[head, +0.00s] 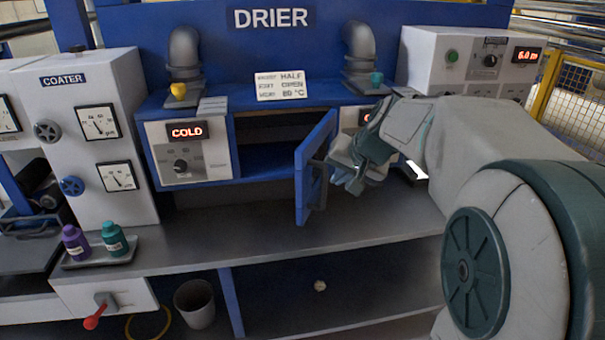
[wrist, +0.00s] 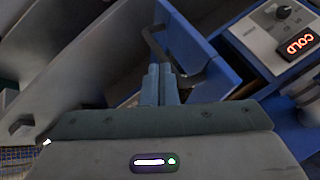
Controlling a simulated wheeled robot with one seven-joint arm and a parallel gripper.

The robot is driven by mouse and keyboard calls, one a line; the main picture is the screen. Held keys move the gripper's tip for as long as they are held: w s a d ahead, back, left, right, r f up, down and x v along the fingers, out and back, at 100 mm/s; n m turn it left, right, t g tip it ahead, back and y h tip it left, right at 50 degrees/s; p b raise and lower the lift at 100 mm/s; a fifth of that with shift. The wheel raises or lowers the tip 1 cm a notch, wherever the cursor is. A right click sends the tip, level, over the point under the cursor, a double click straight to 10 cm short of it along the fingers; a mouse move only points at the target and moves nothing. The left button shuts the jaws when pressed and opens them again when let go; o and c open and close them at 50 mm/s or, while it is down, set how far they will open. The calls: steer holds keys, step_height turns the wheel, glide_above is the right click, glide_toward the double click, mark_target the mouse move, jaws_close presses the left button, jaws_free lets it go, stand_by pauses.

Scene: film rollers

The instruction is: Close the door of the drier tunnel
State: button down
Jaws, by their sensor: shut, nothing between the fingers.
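The blue drier door (head: 315,165) stands swung open, jutting out toward me from the right side of the dark tunnel opening (head: 268,157). Its grey handle (head: 318,163) is on the right-hand face. My gripper (head: 338,180) is at that face, close by the handle, with its fingers shut and empty. In the wrist view the closed fingers (wrist: 160,82) point at the blue door (wrist: 190,45), and the dark handle (wrist: 158,45) is just beyond the tips. I cannot tell whether the fingers touch the door or handle.
A drier control box showing COLD (head: 187,150) stands left of the opening. My arm hides much of the right-hand box. The grey counter (head: 260,235) below the door is clear; bottles on a tray (head: 100,255) stand at its left end.

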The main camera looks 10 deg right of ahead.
mark_target(305, 190)
steer(key=w+a+f+p, duration=0.1)
steer(key=w+a+f, duration=0.1)
steer(key=w+a+f+p, duration=0.1)
steer(key=w+a+f, duration=0.1)
steer(key=w, duration=0.1)
steer(key=shift+w+a+f, duration=0.25)
steer(key=shift+a+f, duration=0.1)
steer(key=shift+f, duration=0.05)
